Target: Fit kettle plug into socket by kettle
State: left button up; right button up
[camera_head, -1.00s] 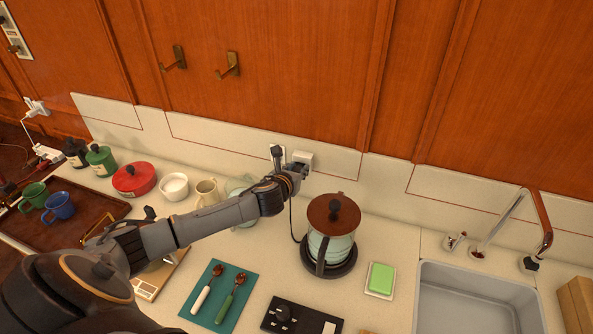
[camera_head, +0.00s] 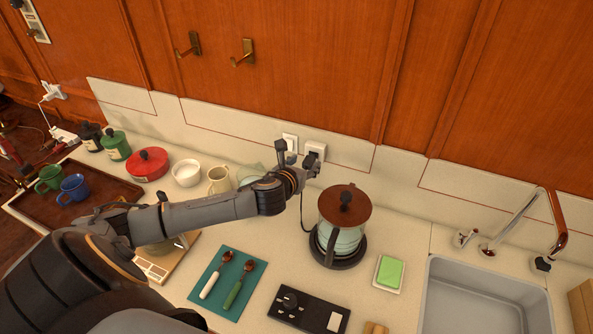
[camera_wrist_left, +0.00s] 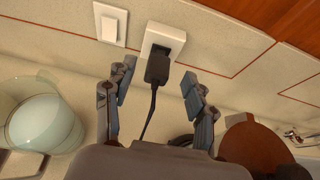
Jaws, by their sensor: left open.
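The black kettle plug (camera_wrist_left: 157,69) sits at the face of the white wall socket (camera_wrist_left: 169,38) in the left wrist view, its cord hanging down. It appears seated, but its pins are hidden. My left gripper (camera_wrist_left: 160,85) is open, with one finger on each side of the plug and visible gaps between. In the head view my left gripper (camera_head: 311,172) is just below the socket (camera_head: 316,149). The kettle (camera_head: 341,232), pale green with a brown lid, stands on its dark base to the right of the gripper. My right gripper is not in view.
A white switch plate (camera_head: 290,142) is left of the socket. Mugs, a white bowl (camera_head: 187,173) and a red pot (camera_head: 148,164) stand along the wall. A green sponge (camera_head: 389,272) lies between kettle and sink (camera_head: 482,300). A teal mat (camera_head: 228,282) holds two spoons.

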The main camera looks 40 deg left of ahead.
pick_arm(q)
jog(key=v, duration=0.6)
jog(key=shift+s, duration=0.2)
jog(key=shift+d, duration=0.1)
dwell(0.3)
